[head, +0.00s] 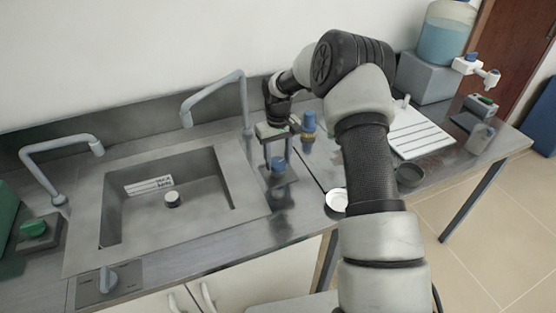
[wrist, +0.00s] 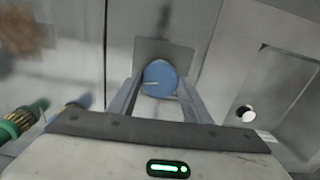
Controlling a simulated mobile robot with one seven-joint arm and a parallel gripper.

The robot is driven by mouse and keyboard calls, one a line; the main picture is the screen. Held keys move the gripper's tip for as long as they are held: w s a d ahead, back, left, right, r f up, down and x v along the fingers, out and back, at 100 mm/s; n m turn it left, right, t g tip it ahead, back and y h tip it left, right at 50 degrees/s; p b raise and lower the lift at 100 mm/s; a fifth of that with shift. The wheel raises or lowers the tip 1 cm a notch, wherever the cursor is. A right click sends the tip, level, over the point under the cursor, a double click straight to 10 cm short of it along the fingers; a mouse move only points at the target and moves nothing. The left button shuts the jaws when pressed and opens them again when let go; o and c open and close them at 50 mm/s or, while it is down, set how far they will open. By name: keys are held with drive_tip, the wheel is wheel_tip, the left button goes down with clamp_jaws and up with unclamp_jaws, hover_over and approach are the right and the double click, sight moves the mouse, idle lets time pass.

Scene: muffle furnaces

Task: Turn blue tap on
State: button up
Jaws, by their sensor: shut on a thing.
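The blue tap (head: 279,164) is a round blue knob on a grey square plate, on the counter to the right of the sink. In the wrist view the blue knob (wrist: 160,78) sits between my fingertips. My gripper (head: 277,160) points down over it and is shut on the knob, one finger on each side. The knob's lower part and base are partly hidden by the fingers.
The sink (head: 130,208) with a label inside lies left of my gripper. Grey spouts (head: 214,92) rise behind it. A green knob (head: 34,229) is at far left. A blue-topped brass fitting (head: 309,124) stands close to my gripper's right. A dish (head: 337,200) lies nearby.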

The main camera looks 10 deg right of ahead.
sight(278, 162)
drive_tip(key=shift+n+b, duration=0.35)
drive_tip(key=shift+n, duration=1.75)
drive_tip(key=o, duration=1.1)
drive_tip(key=shift+c, duration=0.2)
wheel_tip(278, 162, up, 18)
drive_tip(key=shift+f, duration=0.25)
